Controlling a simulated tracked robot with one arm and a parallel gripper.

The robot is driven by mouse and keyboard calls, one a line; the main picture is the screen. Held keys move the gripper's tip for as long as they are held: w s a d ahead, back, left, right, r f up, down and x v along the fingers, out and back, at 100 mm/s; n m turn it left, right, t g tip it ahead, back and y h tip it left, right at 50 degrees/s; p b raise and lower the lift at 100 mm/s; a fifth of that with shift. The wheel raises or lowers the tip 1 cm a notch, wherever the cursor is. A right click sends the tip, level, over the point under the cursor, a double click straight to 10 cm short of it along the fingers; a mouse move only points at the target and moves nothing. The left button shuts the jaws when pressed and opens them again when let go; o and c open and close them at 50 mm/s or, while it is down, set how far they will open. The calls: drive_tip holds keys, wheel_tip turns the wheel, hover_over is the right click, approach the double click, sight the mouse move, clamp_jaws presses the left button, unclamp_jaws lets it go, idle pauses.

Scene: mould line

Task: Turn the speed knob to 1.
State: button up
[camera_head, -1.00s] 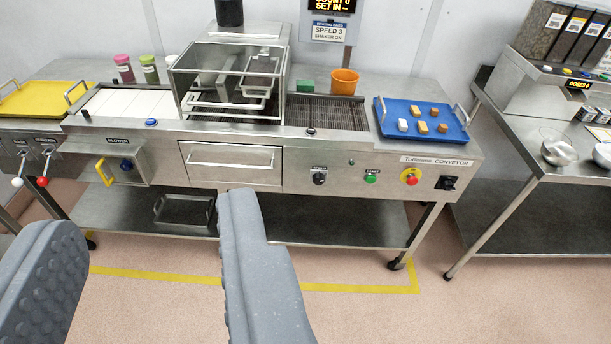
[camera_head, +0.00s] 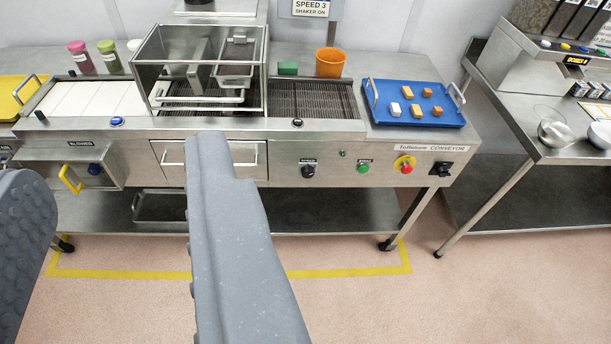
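The speed knob (camera_head: 308,171) is a small black knob on the front panel of the steel conveyor machine, under a black label. Its pointer setting is too small to read. A sign (camera_head: 311,8) above the machine reads SPEED 3, SHAKER ON. My gripper (camera_head: 120,190) is open and empty, with its two grey fingers spread wide in the lower left. Its right finger covers part of the drawer front. Both fingers are apart from the knob, which is to their right and farther off.
Right of the knob are a green button (camera_head: 362,168), a red stop button (camera_head: 406,166) on yellow and a black switch (camera_head: 441,169). A blue tray (camera_head: 440,117) with several pieces and an orange cup (camera_head: 330,62) stand on top. A yellow handle (camera_head: 70,180) juts out at left.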

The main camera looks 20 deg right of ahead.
drive_tip(key=o, duration=0.5)
drive_tip(key=shift+w+f, duration=0.1)
drive_tip(key=shift+w, duration=0.15)
drive_tip(key=w+d+f+m+t+h+b, duration=0.1)
drive_tip(key=w+d+f+m+b, duration=0.3)
drive_tip(key=w+f, duration=1.05)
drive_tip(key=w+d+f+m+h+b, duration=0.1)
drive_tip(key=w+d+f+m, duration=0.3)
drive_tip(key=w+f, duration=1.05)
drive_tip(key=m+h+b, duration=0.4)
drive_tip(key=m+b, duration=0.1)
drive_tip(key=m, duration=0.1)
approach(307, 175)
drive_tip(key=shift+f+b+x, duration=0.2)
drive_tip(key=shift+b+x, duration=1.7)
drive_tip(key=shift+x, duration=2.65)
drive_tip(key=shift+r, duration=0.1)
